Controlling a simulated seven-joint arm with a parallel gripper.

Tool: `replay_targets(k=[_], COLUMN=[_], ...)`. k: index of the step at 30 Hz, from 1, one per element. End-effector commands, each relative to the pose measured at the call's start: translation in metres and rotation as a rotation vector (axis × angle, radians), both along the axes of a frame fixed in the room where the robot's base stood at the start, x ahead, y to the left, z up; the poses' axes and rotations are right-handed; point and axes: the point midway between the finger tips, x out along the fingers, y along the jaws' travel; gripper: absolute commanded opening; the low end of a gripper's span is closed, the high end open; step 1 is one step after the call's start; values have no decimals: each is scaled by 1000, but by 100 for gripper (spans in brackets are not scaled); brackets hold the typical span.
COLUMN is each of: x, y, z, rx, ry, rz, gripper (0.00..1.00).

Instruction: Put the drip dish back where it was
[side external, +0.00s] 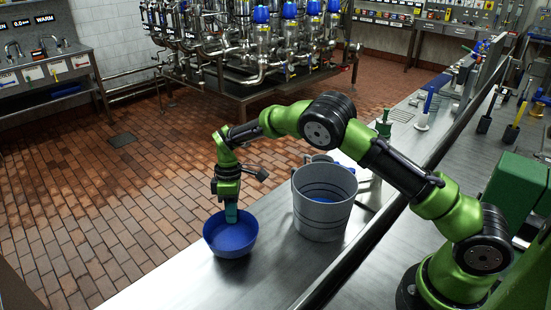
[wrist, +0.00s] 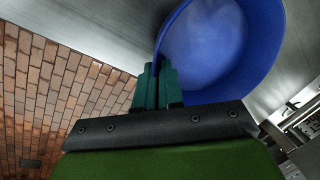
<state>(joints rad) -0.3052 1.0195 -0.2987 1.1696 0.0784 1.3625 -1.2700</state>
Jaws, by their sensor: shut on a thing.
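The drip dish is a round blue bowl (side external: 231,238) at the front left part of the metal bench, near its edge. My gripper (side external: 231,213) points down at the dish's far rim in the side view. In the wrist view the dish (wrist: 215,50) fills the upper right. There my gripper's teal fingers (wrist: 158,82) are closed on the dish's rim. The dish looks upright. I cannot tell whether its base touches the bench.
A grey bucket (side external: 323,205) with dark bands and something blue inside stands right of the dish. Bare bench (side external: 180,287) lies in front and left. The bench edge drops to the brick floor (side external: 90,200). A rail runs along the bench's right side.

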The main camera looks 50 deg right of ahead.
Motion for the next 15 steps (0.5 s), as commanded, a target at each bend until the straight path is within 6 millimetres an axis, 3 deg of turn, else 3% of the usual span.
replay_targets(k=[5,15], x=[-1,0], y=[0,0], z=[-24,-27], rx=[-1,-1], ry=[3,1], rz=[1,1], gripper=[0,0])
